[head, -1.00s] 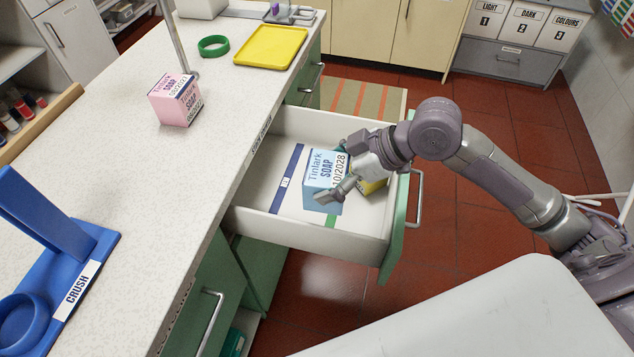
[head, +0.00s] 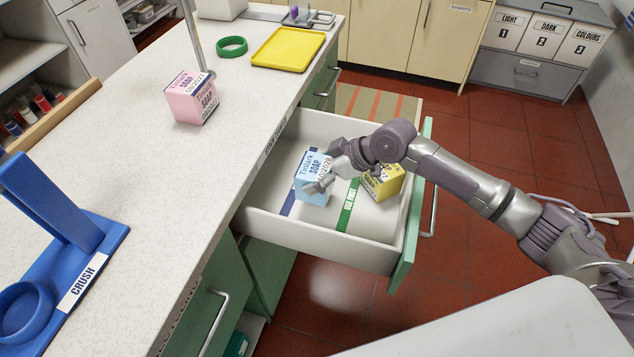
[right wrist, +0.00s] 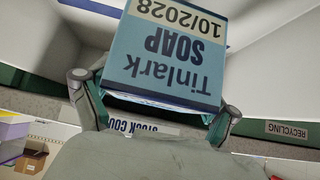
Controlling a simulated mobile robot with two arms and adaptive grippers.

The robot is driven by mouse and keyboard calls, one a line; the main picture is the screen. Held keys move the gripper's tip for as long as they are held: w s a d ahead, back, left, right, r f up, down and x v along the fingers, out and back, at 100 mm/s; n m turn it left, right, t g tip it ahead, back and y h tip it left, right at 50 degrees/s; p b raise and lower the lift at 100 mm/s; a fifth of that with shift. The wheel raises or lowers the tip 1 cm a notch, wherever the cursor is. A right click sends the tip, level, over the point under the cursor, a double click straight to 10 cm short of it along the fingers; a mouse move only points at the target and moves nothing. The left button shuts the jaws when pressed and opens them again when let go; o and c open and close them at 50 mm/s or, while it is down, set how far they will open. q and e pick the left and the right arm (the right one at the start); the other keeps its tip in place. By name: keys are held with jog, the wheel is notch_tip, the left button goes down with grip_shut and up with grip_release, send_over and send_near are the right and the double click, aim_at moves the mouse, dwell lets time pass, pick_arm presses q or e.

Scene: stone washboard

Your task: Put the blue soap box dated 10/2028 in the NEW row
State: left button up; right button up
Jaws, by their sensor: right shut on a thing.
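The blue soap box dated 10/2028 (head: 312,190) is in the open drawer (head: 320,248), over the dark blue strip (head: 287,209). My left gripper is not in view.
A yellow box (head: 384,182) stands in the drawer right of the green strip, close to my right gripper. On the counter are a pink soap box (head: 190,98), a yellow tray (head: 288,48), a green ring (head: 232,46) and a blue CRUSH stand (head: 95,255).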

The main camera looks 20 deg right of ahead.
jog(key=shift+f, duration=2)
jog(key=shift+f, duration=0.1)
jog(key=o, duration=1.2)
jog(key=v, duration=1.2)
